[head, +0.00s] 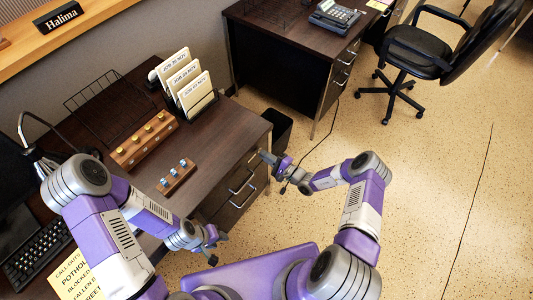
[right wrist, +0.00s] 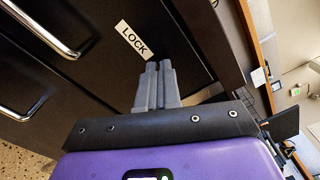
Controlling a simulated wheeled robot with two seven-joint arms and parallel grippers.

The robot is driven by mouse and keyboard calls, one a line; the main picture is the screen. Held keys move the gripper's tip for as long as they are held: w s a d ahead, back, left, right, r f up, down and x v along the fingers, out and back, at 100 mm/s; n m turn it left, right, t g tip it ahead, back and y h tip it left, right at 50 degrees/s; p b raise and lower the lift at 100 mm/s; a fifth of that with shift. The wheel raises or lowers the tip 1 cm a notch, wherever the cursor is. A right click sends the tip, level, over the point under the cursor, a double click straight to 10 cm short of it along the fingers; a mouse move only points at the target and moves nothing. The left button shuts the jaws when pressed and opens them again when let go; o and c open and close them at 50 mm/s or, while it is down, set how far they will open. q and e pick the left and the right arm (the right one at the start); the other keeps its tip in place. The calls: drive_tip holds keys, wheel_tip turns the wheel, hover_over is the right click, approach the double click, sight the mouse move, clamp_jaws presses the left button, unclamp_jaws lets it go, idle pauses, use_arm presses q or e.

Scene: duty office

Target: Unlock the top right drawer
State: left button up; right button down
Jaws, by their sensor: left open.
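The desk's dark top drawer (head: 229,182) has a metal handle and shows at the desk's right end. A white LOCK label (right wrist: 132,40) is on the dark front in the right wrist view. My right gripper (head: 268,158) is at the upper right corner of the drawer front. In the right wrist view its grey fingers (right wrist: 157,68) are together, pointing at the front just beside the label. No key shows, and the keyhole is hidden. My left gripper (head: 217,247) is open and empty, low in front of the desk.
On the desk stand a wooden block with yellow knobs (head: 145,141), a smaller block with blue-grey knobs (head: 177,178) and a card rack (head: 192,90). A dark bin (head: 270,128) stands behind my right gripper.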

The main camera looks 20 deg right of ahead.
drive_tip(key=n+p, duration=0.2)
drive_tip(key=n, duration=0.3)
drive_tip(key=shift+a+n, duration=0.15)
drive_tip(key=shift+n, duration=0.15)
drive_tip(key=shift+p, duration=0.3)
drive_tip(key=c, duration=1.3)
unclamp_jaws()
drive_tip(key=shift+w+a+f, duration=0.1)
drive_tip(key=shift+f, duration=0.05)
drive_tip(key=shift+c, duration=0.2)
drive_tip(key=p+v, duration=0.1)
drive_tip(key=v, duration=0.6)
drive_tip(key=shift+s+d, duration=0.3)
